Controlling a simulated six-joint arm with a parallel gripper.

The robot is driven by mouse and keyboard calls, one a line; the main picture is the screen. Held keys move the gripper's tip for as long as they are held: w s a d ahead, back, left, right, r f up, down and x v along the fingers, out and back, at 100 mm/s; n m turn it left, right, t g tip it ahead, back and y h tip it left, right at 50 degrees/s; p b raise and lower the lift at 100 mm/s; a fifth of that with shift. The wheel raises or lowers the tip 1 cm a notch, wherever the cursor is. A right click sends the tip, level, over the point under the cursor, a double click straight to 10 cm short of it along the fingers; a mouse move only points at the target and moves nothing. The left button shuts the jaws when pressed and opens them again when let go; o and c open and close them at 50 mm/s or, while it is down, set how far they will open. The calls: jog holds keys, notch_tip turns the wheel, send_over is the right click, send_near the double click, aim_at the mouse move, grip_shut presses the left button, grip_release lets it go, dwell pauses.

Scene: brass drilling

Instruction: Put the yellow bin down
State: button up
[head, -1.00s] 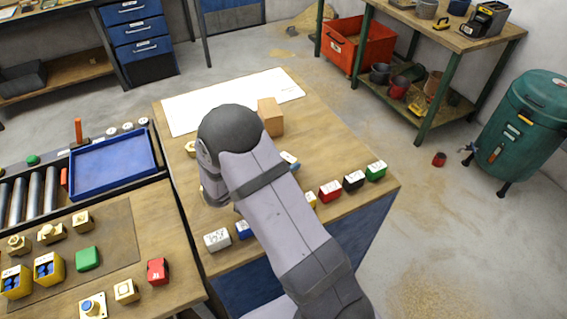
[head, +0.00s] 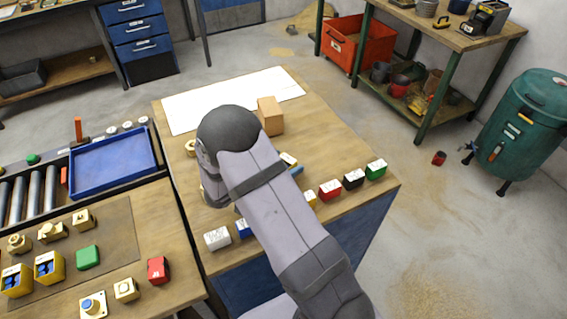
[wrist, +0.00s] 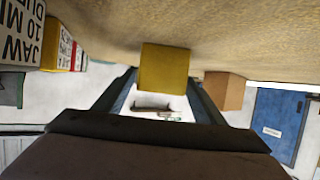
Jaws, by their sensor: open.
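In the wrist view, which shows the bench top along its upper edge, a plain yellow bin (wrist: 164,68) sits between the two fingers of my gripper (wrist: 161,84). The bin meets the bench top. The fingers are apart, one on each side of it; whether they touch it I cannot tell.
Red (head: 330,190), black (head: 353,181) and green (head: 376,170) bins stand to the right; white (head: 217,239) and blue (head: 244,229) ones to the left. A cardboard box (head: 270,117) stands behind, also in the wrist view (wrist: 223,91). A white sheet (head: 205,103) lies at the back.

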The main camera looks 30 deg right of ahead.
jog(key=b+v, duration=0.2)
jog(key=v, duration=1)
jog(key=shift+r+b, duration=0.1)
jog(key=shift+b, duration=0.25)
jog(key=shift+w+r, duration=0.1)
jog(key=w+a+r+n+t+y+p, duration=0.3)
jog(key=w+a+r+t+y+p, duration=0.15)
jog(key=w+y, duration=0.2)
jog(key=a+r+n+y+p, duration=0.4)
jog(key=a+n+y, duration=0.1)
jog(key=s+d+r+n+g+p, duration=0.1)
jog(key=s+d+g+p, duration=0.1)
jog(key=s, duration=0.6)
jog(key=s+d+r+n+g+p, duration=0.1)
jog(key=s+n+g+p, duration=0.1)
jog(key=s, duration=0.7)
jog(key=s+d+r+n+g+p, duration=0.2)
jog(key=s+g, duration=0.3)
jog(key=s, duration=0.3)
jog(key=shift+s+d+g+y+p, duration=0.35)
jog(key=shift+y+p, duration=0.1)
jog(key=shift+p, duration=0.2)
